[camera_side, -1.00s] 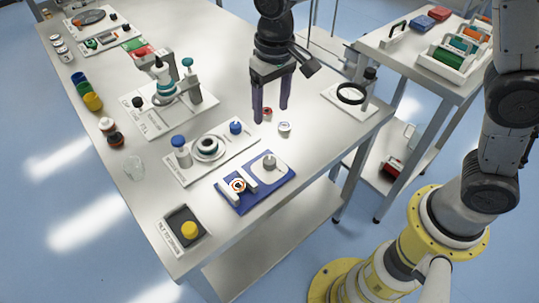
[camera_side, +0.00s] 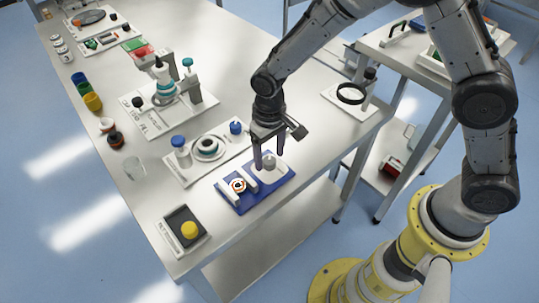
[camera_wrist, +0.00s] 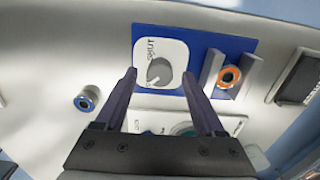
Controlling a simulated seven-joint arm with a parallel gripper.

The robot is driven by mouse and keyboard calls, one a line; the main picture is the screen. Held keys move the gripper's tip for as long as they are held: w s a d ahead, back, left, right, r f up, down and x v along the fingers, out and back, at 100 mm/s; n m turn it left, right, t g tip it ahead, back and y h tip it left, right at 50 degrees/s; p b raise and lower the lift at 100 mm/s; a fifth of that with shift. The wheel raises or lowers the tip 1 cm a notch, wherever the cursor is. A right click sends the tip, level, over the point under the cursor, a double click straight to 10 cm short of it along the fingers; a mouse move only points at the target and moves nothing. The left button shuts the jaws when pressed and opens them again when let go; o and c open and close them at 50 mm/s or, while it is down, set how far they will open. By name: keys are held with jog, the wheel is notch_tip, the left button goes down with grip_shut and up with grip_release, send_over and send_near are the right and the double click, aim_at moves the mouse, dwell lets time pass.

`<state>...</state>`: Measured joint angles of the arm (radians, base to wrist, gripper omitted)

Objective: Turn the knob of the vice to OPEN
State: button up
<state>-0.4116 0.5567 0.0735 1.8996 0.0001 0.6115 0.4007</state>
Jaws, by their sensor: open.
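The vice has a blue base (camera_side: 240,208) near the table's front edge. It also shows in the wrist view (camera_wrist: 240,44). Its grey round knob (camera_wrist: 159,71) sits on a white plate (camera_wrist: 176,50) marked "SHUT"; an indicator mark on the knob is hard to read. An orange-ringed round part (camera_side: 237,186) sits between the two vice jaws; it shows in the wrist view (camera_wrist: 229,76) too. My gripper (camera_side: 269,163) points down over the knob. In the wrist view my gripper (camera_wrist: 159,73) is open, one finger on each side of the knob; contact is unclear.
A small blue-ringed part (camera_wrist: 87,99) lies beside the vice. A black-ring stand (camera_side: 351,94) is at right.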

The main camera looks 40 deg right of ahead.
aim_at(269, 160)
jog(key=shift+f, duration=0.45)
jog(key=shift+c, duration=0.2)
grip_shut()
jog(key=shift+r+n, duration=0.1)
jog(key=shift+n, duration=1.4)
jog(key=shift+o, duration=0.2)
grip_release()
notch_tip(269, 160, up, 14)
